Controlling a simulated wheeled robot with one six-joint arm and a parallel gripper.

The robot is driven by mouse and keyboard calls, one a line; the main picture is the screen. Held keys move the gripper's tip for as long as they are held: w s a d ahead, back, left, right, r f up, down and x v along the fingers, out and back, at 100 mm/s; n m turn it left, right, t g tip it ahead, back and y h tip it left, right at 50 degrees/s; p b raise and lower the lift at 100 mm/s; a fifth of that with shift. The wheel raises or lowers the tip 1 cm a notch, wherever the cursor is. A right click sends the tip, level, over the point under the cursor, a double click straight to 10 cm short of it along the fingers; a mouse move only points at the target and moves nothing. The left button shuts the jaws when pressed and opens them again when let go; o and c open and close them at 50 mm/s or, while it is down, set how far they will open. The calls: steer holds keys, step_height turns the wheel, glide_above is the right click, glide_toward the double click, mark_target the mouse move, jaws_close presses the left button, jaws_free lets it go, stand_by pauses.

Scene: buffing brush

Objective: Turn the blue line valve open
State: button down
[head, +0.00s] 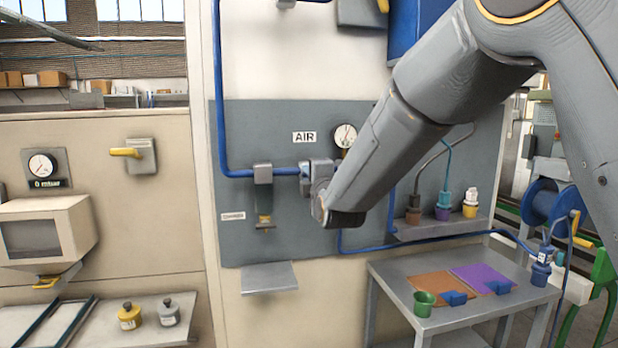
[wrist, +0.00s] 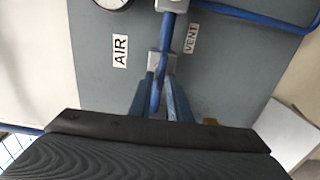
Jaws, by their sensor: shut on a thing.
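The blue air line (head: 240,173) runs along the grey panel below the AIR label to the line valve, mostly hidden behind my gripper in the head view. In the wrist view the valve's grey body (wrist: 161,63) sits on the blue line (wrist: 167,32). The blue valve handle (wrist: 155,98) extends from it toward me, roughly in line with the pipe in this picture. My gripper (wrist: 160,105) is shut on this handle, one finger on each side. In the head view my gripper (head: 308,180) is at the panel; the handle's exact angle is hidden there.
A pressure gauge (head: 345,135) is beside the AIR label (head: 304,137). A grey bracket with a hanging fitting (head: 263,175) is just left of the valve. A small shelf (head: 269,278) juts out below. A workbench (head: 450,318) with coloured mats stands at lower right.

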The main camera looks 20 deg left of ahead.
steer(key=shift+f, duration=0.1)
steer(key=c, duration=1.9)
jaws_free()
steer(key=shift+o, duration=0.2)
steer(key=b+v, duration=0.2)
steer(key=v, duration=0.6)
steer(key=s+d+f+m+g+h, duration=0.35)
steer(key=d+f+m, duration=0.25)
steer(key=d+f, duration=0.5)
steer(key=s+d+f+m+g+h, duration=0.2)
steer(key=d+f+m+g+h, duration=0.3)
steer(key=d+f, duration=0.6)
steer(key=s+d+f+m+g, duration=0.3)
steer(key=s+d+m, duration=0.3)
steer(key=s+d, duration=0.3)
steer(key=s+d+f+m+g+h, duration=0.1)
steer(key=s+d+f+m+g, duration=0.2)
steer(key=s, duration=0.9)
steer(key=d+f+m, duration=0.2)
steer(key=d+m, duration=0.2)
steer(key=d, duration=0.2)
steer(key=shift+s+d, duration=0.15)
steer(key=shift+d, duration=0.2)
